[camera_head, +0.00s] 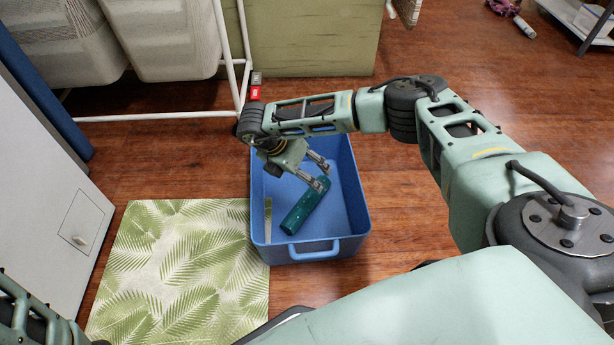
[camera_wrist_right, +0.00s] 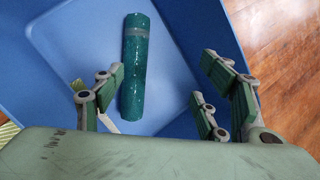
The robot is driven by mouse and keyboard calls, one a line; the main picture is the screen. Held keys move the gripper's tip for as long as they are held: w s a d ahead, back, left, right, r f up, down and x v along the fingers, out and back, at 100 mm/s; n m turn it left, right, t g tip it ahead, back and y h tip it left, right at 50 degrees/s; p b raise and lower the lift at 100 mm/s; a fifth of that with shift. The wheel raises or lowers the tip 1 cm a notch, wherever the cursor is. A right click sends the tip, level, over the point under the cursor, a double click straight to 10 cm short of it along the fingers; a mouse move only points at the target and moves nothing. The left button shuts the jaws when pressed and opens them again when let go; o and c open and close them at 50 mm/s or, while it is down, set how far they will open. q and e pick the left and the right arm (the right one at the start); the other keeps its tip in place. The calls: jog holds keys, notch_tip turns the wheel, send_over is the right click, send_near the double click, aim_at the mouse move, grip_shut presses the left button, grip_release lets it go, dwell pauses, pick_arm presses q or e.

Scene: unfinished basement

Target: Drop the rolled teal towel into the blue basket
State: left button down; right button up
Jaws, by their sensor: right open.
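The rolled teal towel (camera_head: 303,208) lies inside the blue basket (camera_head: 355,205), on its floor, slanting toward the front handle. In the right wrist view the towel (camera_wrist_right: 136,70) is seen end to end against the blue floor of the basket (camera_wrist_right: 75,40), with no finger closed around it. My right gripper (camera_head: 322,176) reaches down into the basket from above, close to the towel's far end. Its fingers (camera_wrist_right: 160,85) are spread apart and empty. My left gripper is out of view; only part of the left arm shows at the lower left.
A green leaf-patterned mat (camera_head: 180,265) lies on the wooden floor, touching or under the basket's left side. A white cabinet (camera_head: 45,180) stands at the left. A white pipe frame (camera_head: 160,116) is behind. Bare floor (camera_head: 395,240) lies right of the basket.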

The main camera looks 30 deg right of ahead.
jog(key=v, duration=1.1)
jog(key=shift+a+r, duration=0.15)
jog(key=shift+r, duration=0.15)
